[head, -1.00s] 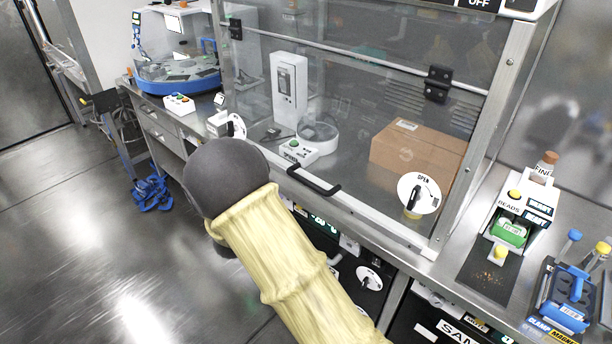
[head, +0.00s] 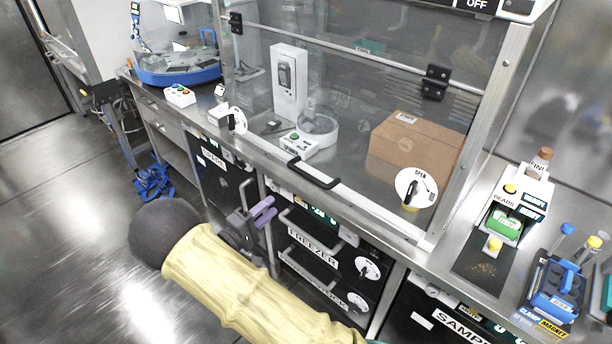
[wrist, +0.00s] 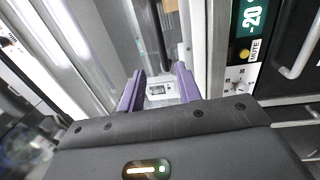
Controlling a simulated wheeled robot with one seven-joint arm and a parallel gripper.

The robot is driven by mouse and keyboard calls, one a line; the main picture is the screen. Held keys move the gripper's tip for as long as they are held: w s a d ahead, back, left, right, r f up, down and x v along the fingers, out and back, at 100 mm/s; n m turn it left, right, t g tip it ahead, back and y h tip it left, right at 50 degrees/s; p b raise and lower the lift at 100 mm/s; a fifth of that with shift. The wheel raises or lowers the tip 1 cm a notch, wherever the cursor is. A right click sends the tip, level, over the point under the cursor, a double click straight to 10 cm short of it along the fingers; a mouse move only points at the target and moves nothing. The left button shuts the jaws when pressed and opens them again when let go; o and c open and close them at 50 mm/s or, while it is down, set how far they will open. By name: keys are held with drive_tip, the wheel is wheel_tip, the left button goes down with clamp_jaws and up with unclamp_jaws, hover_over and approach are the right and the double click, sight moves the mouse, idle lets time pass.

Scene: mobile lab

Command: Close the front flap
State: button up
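The front flap (head: 345,120) is a large clear panel on the bench enclosure, with black hinges along its upper bar. A black handle (head: 313,173) sits at its lower edge, by the front frame; I cannot tell whether the flap is fully shut. My gripper (head: 266,211) has purple fingers and is below and left of the handle, apart from it, in front of the cabinets. In the wrist view the fingers (wrist: 160,84) are spread with nothing held. A dark bar (wrist: 157,35) shows beyond them, probably the handle.
A round dial marked OPEN (head: 416,188) is at the enclosure's lower right. Inside are a cardboard box (head: 415,145) and a white device (head: 289,82). Freezer drawers (head: 312,247) with protruding handles are under the bench. The floor at left is mostly clear.

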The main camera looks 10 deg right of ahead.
sight(307, 176)
drive_tip(key=p+x, duration=0.1)
drive_tip(key=x, duration=1.4)
drive_tip(key=shift+w+d, duration=0.25)
drive_tip(key=shift+d, duration=0.05)
drive_tip(key=shift+f, duration=0.1)
clamp_jaws()
